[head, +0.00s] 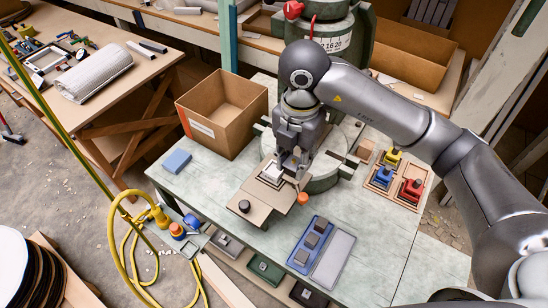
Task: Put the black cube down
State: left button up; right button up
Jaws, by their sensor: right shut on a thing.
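My right gripper (289,166) comes down from above over the brown plate (262,213) at the fly press (330,42). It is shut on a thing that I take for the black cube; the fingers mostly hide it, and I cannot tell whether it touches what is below. A small light square piece with a dark edge (270,173) lies on the plate just left of the fingertips. My left gripper is not in view.
A pale grey tray (332,268) beside the blue one looks empty. An open cardboard box (212,140) stands left of the press. A blue block (177,161) lies at the table's left. A wooden holder with yellow, blue and red pieces (397,183) is at right.

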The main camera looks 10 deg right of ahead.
jog(key=w+a+f, duration=0.1)
jog(key=w+f, duration=0.1)
jog(key=w, duration=0.2)
jog(key=p, duration=0.3)
send_over(275, 169)
jog(key=s, duration=0.1)
notch_tip(275, 169, down, 4)
jog(key=shift+d+f, duration=0.1)
jog(key=shift+f, duration=0.15)
jog(key=shift+w+f, duration=0.45)
jog(key=shift+f, duration=0.15)
notch_tip(275, 169, down, 3)
jog(key=shift+p, duration=0.35)
jog(key=shift+f, duration=0.1)
